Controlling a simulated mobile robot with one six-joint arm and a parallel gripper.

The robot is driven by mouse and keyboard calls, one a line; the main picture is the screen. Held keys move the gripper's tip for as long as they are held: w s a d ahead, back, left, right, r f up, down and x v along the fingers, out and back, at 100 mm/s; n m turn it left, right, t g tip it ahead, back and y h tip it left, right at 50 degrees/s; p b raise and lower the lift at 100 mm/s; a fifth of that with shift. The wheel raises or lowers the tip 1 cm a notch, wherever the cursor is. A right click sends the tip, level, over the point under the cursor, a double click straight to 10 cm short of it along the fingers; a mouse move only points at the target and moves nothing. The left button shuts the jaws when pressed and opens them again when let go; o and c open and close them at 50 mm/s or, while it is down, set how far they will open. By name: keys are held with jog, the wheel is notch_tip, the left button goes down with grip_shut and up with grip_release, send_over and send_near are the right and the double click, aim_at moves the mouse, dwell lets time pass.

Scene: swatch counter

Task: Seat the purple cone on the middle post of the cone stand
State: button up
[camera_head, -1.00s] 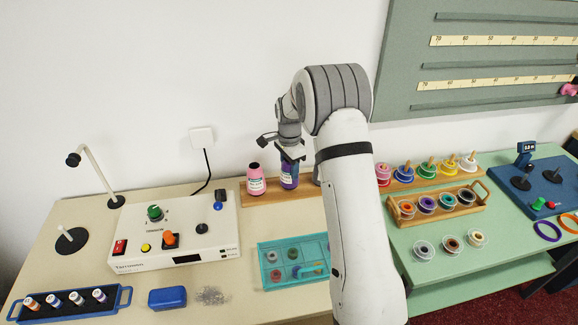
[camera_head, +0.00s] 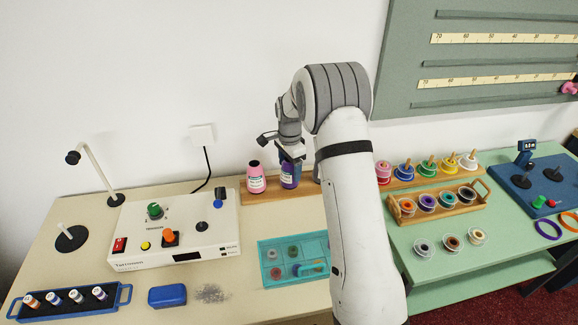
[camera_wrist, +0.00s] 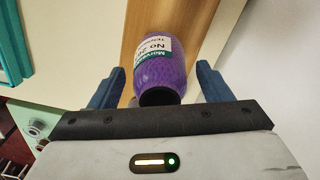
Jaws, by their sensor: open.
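The purple cone (camera_head: 288,177) stands on a wooden cone stand (camera_head: 262,197) at the back of the cream counter, right of a pink cone (camera_head: 256,178). In the wrist view the purple cone (camera_wrist: 160,68) has a white and green label and a dark opening at its near end. My gripper (camera_head: 290,160) is at the top of the purple cone. In the wrist view its blue fingers (camera_wrist: 160,88) are open, one on each side of the cone, with gaps. My arm hides the right part of the stand. I cannot see which post the purple cone is on.
A teal clear-lidded box (camera_head: 293,273) lies in front of the stand. A white control box (camera_head: 175,232) with knobs stands to the left. A spool rack (camera_head: 440,209) and several spools on pegs are on the green table to the right.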

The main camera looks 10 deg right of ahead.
jog(key=shift+r+b, duration=0.7)
jog(key=shift+r, duration=3.2)
jog(key=shift+r, duration=0.1)
